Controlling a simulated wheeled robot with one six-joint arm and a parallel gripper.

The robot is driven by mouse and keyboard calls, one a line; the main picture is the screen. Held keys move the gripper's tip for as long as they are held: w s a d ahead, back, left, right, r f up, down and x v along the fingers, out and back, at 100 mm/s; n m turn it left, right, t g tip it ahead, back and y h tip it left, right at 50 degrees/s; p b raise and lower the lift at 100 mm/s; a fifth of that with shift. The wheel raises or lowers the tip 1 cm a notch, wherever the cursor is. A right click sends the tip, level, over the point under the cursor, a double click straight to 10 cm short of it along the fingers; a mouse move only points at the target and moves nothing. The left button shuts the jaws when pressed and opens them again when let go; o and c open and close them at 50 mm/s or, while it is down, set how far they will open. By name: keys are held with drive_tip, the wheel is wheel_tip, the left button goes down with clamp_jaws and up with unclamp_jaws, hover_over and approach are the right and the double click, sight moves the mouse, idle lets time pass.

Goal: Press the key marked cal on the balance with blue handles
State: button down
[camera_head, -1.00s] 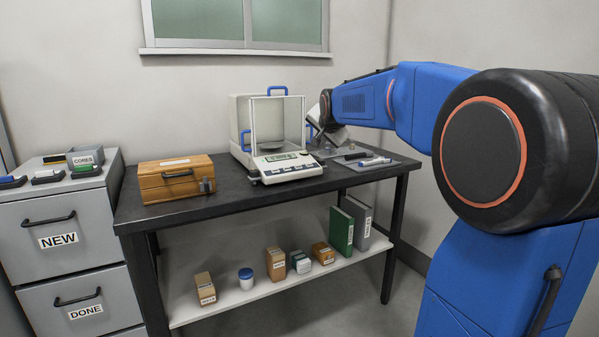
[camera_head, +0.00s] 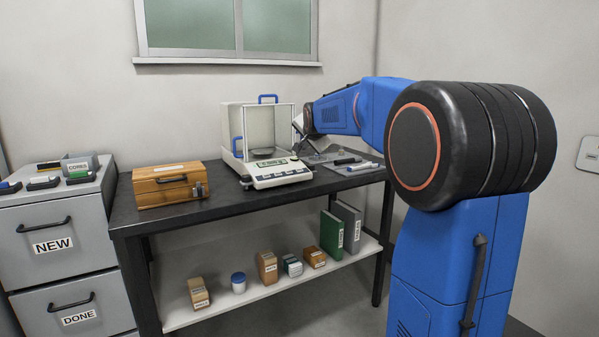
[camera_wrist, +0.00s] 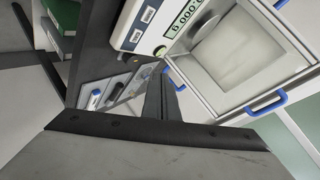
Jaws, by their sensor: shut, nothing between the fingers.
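The balance with blue handles (camera_head: 231,155) stands on the dark table (camera_head: 170,214), right of its middle. It has a clear draught shield, a display and a sloping front panel with a row of keys (camera_head: 283,176).
A wooden box (camera_head: 165,187) stands left of the balance. A grey tray (camera_head: 352,171) with pens lies to its right, under my arm. Grey drawers (camera_head: 52,232) stand at far left. Boxes and binders (camera_head: 331,236) stand on the lower shelf (camera_head: 215,307).

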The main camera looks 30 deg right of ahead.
drive_tip(key=shift+w+f, duration=0.35)
drive_tip(key=shift+f, duration=0.8)
drive_tip(key=shift+w+f, duration=0.3)
drive_tip(key=shift+f, duration=0.8)
drive_tip(key=shift+w+f, duration=0.35)
drive_tip(key=shift+f, duration=0.8)
drive_tip(key=shift+f, duration=0.15)
drive_tip(key=shift+w+f, duration=0.1)
drive_tip(key=shift+f, duration=0.15)
drive_tip(key=shift+w+f, duration=0.1)
drive_tip(key=shift+f, duration=0.25)
idle(0.3)
drive_tip(key=shift+r, duration=0.1)
drive_tip(key=shift+s+r, duration=0.2)
drive_tip(key=shift+r, duration=0.5)
drive_tip(key=shift+r, duration=0.1)
drive_tip(key=r, duration=0.1)
drive_tip(key=s+r, duration=0.1)
drive_tip(key=r, duration=0.2)
drive_tip(key=shift+s+r, duration=0.25)
drive_tip(key=shift+r, duration=0.05)
